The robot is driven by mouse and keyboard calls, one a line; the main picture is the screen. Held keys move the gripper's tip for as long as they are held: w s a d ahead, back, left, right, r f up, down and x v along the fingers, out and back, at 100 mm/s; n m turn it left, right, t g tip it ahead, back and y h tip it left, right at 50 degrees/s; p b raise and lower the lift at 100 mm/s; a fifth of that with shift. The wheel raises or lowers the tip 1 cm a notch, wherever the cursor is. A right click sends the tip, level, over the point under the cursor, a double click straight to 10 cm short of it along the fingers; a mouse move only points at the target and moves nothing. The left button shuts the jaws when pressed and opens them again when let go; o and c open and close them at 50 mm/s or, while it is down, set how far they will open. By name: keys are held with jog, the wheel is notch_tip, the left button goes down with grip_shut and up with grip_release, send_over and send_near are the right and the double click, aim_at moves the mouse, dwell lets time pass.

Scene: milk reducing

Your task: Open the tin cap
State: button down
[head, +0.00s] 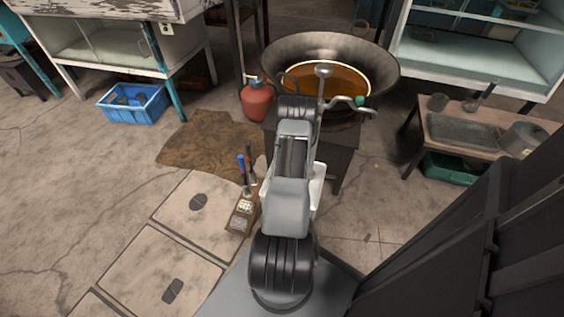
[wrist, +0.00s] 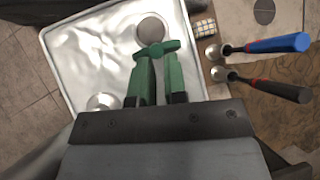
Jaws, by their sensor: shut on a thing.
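The tin (wrist: 85,60) fills the middle of the wrist view, seen from above with a pale, crinkled metal top and raised rim. A white edge of it shows beside my arm in the head view (head: 319,183). My gripper (wrist: 159,66) has two green fingers shut on the cap. The cap's underside and the exact contact are hidden. In the head view my arm hides the gripper and cap.
Tools with blue (wrist: 283,43) and black-red (wrist: 278,91) handles lie right of the tin. A large wok (head: 282,53) with orange liquid stands behind, a red jug (head: 257,101) beside it. A low wooden table (head: 421,132) is at right. The left floor is mostly clear.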

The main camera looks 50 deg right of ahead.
jog(key=shift+f, duration=0.2)
jog(key=c, duration=1.2)
grip_release()
jog(key=shift+o, duration=0.2)
jog(key=shift+r, duration=0.1)
jog(key=shift+r, duration=0.1)
